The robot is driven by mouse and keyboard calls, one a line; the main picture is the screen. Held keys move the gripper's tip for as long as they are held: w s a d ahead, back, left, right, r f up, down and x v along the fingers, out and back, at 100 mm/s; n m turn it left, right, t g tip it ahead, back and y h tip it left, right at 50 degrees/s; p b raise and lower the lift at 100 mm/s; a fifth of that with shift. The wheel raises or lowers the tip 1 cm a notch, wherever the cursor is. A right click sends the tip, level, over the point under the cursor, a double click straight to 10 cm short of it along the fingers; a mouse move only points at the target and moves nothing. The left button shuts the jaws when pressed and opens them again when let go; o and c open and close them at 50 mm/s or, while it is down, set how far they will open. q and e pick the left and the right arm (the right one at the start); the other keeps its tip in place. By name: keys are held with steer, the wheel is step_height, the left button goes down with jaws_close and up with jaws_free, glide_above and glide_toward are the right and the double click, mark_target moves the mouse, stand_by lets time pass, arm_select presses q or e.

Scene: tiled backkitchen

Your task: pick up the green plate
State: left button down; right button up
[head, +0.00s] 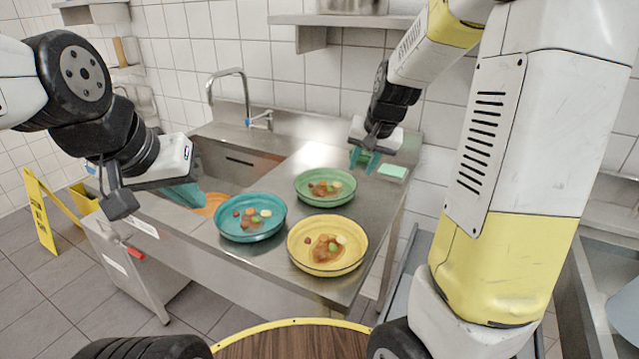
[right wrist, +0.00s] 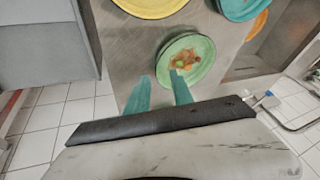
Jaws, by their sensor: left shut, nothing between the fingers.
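The green plate (head: 325,200) holds food pieces and sits on the steel counter, behind the yellow and teal plates. In the right wrist view the green plate (right wrist: 205,62) lies just beyond my fingers. My right gripper (head: 363,160) is open above the counter, behind and right of the plate. In the right wrist view the right gripper's (right wrist: 160,78) teal fingers are apart with nothing held between them; one fingertip overlaps the plate's near edge in the picture, and contact cannot be told. My left gripper (head: 184,195) is shut and empty, left of the teal plate.
A teal plate (head: 232,232) and a yellow plate (head: 298,262), both with food, stand at the counter's front. An orange item (head: 212,204) is partly hidden near the sink. A green sponge (head: 392,171) lies at the back right. A tap (head: 245,95) rises behind the sink.

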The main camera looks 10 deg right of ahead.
steer(key=shift+m+h, duration=0.5)
steer(key=shift+h, duration=0.2)
steer(key=w+f, duration=0.3)
steer(key=f, duration=0.1)
steer(key=w+d+f, duration=0.1)
steer(key=w+f, duration=0.3)
steer(key=f, duration=0.1)
steer(key=w+f, duration=0.3)
steer(key=f, duration=0.1)
steer(key=shift+w+d+f, duration=0.2)
steer(key=shift+w+d, duration=0.15)
steer(key=shift+w, duration=0.05)
steer(key=shift+c, duration=0.5)
jaws_close()
